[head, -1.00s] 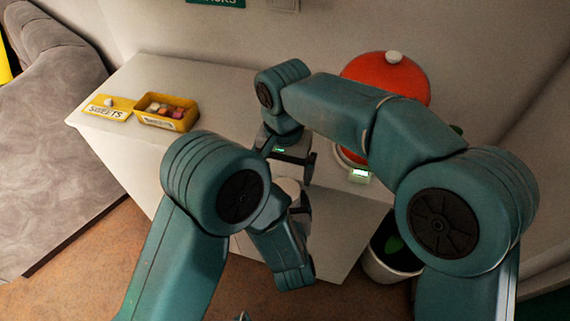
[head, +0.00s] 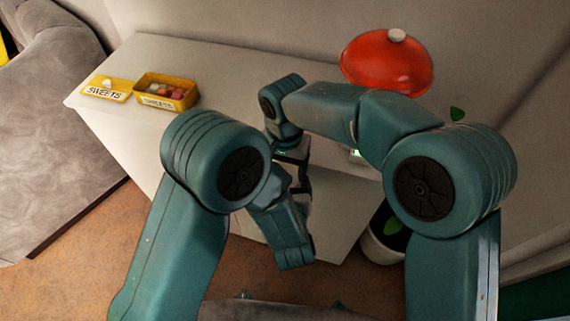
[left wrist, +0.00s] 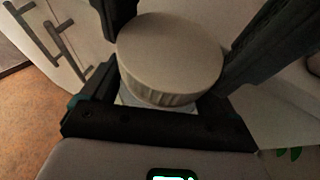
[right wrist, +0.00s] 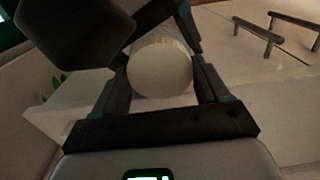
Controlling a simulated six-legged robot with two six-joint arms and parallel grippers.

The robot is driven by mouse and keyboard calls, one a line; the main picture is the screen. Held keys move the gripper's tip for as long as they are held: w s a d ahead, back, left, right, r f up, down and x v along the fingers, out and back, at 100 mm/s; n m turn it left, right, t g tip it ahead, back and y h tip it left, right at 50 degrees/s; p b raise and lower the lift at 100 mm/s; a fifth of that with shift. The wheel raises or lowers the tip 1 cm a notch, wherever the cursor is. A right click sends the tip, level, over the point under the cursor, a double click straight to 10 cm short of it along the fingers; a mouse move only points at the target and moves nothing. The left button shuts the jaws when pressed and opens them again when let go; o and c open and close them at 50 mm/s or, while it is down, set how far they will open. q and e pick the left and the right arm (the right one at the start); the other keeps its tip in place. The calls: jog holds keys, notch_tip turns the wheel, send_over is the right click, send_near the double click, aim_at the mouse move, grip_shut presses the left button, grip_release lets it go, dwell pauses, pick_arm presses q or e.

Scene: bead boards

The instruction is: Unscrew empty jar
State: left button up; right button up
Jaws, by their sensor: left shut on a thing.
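A jar with a beige round lid (left wrist: 170,55) is between the fingers of my left gripper (left wrist: 165,95), which is shut on it. The lid has a ribbed side, and a pale sliver of jar shows below it. In the head view my left gripper (head: 301,187) is low beside the table's front, and the jar is mostly hidden by my arms. My right gripper (head: 292,157) is just above it. In the right wrist view the jar's pale round end (right wrist: 160,68) sits between my right fingers (right wrist: 162,85); whether they touch it is unclear.
A white table (head: 225,62) carries an open yellow sweets box (head: 150,98), its lid (head: 104,93) lying beside it. A red domed object (head: 385,65) with a pale knob is at the back right. A potted plant (head: 385,245) stands by the front right. A grey sofa (head: 50,130) is at left.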

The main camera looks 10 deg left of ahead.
jog(key=n, duration=1)
jog(key=o, duration=1.1)
jog(key=shift+o, duration=0.2)
